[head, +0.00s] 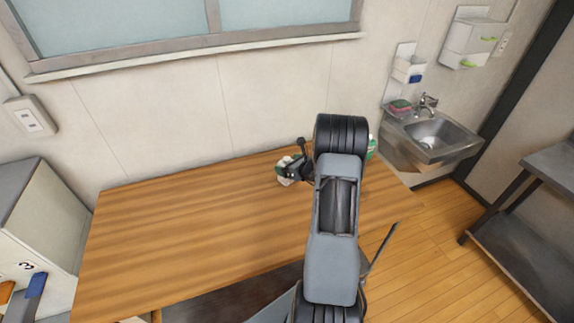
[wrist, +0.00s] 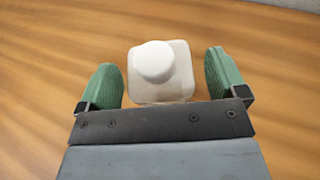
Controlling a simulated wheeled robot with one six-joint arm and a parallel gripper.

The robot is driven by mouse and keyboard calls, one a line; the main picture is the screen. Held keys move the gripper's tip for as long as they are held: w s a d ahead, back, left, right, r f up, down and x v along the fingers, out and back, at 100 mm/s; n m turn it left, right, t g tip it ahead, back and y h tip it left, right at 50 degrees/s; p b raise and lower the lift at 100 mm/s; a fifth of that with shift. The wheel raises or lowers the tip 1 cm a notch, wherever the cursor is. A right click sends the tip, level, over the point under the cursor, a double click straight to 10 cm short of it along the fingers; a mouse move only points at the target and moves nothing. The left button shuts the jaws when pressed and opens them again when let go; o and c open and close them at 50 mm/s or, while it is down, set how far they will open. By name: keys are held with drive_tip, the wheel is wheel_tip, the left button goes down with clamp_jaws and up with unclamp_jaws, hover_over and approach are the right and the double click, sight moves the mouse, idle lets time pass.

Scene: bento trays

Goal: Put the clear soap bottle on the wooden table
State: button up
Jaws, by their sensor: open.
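In the wrist view a pale, whitish bottle with a round white cap (wrist: 154,62) stands upright on the wooden table (wrist: 45,45). I take it for the soap bottle; its body looks milky rather than clear. My gripper (wrist: 167,82) is open, with one green fingertip on each side of the bottle and a visible gap on both sides. In the head view the table (head: 190,225) is in front of the window wall. My arm hides most of the gripper there; a green and white patch shows left of the arm and a green one right.
A white cabinet (head: 40,225) stands at left and a metal shelf (head: 545,210) at far right. The table's left half is clear.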

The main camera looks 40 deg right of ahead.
drive_tip(key=b+v, duration=0.1)
drive_tip(key=v, duration=0.9)
drive_tip(key=s+a+r+n+g+y, duration=0.1)
drive_tip(key=a+r+n+g+y, duration=0.25)
drive_tip(key=a+n, duration=0.55)
drive_tip(key=s+a+r+n+g+y, duration=0.2)
drive_tip(key=a+r+n+g, duration=0.3)
drive_tip(key=a, duration=0.6)
drive_tip(key=s+a+r+n+h, duration=0.2)
drive_tip(key=s+n, duration=0.4)
drive_tip(key=n, duration=0.4)
drive_tip(key=s+a+r+n+h, duration=0.3)
drive_tip(key=s+a+n+h, duration=0.2)
drive_tip(key=n, duration=0.5)
drive_tip(key=shift+s+a, duration=0.4)
drive_tip(key=shift+a, duration=0.05)
drive_tip(key=shift+r, duration=0.1)
